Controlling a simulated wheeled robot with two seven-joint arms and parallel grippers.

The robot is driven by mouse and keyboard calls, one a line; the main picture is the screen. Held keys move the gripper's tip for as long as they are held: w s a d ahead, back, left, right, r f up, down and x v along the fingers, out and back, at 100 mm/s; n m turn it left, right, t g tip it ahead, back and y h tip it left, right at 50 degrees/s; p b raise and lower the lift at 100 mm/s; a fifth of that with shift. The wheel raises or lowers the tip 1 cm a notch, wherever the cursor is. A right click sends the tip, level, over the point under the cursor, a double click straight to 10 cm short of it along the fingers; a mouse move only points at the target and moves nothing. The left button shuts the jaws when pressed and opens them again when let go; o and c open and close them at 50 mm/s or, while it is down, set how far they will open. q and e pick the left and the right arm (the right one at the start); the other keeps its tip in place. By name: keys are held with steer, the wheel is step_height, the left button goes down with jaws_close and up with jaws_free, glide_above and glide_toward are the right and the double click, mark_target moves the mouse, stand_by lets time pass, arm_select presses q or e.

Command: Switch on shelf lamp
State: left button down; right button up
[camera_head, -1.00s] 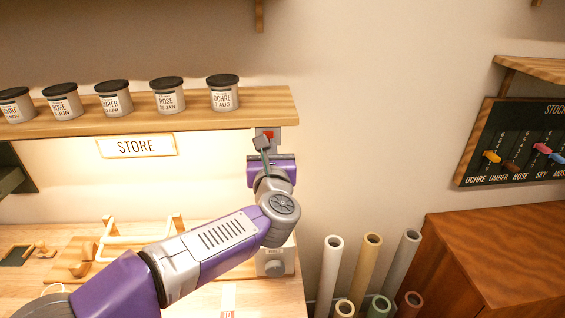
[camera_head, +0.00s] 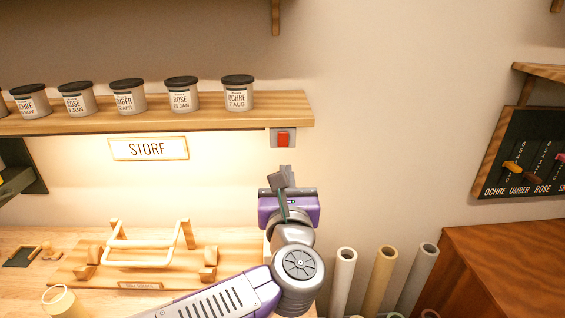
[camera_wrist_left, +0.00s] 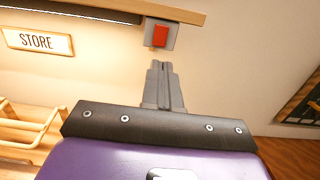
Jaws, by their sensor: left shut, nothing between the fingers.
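The shelf lamp's red switch (camera_head: 283,139) sits on a grey plate under the right end of the wooden shelf (camera_head: 180,115). The wall below the shelf is brightly lit. The switch also shows near the top of the left wrist view (camera_wrist_left: 160,36). My left gripper (camera_head: 281,174) is shut and empty, pointing up, below the switch. In the left wrist view its closed fingertips (camera_wrist_left: 160,64) are just below the switch plate, with a gap seen between them. My right gripper is not in view.
Several lidded jars (camera_head: 182,96) stand on the shelf. A STORE sign (camera_head: 148,149) hangs under it. A wooden rack (camera_head: 150,255) is on the bench. Paper rolls (camera_head: 383,275) and a brown cabinet (camera_head: 510,265) stand to the right. The wall right of the switch is clear.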

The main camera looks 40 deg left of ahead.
arm_select(q)
steer(key=v, duration=0.4)
steer(key=shift+d, duration=0.15)
steer(key=shift+s+f, duration=0.1)
stand_by(0.3)
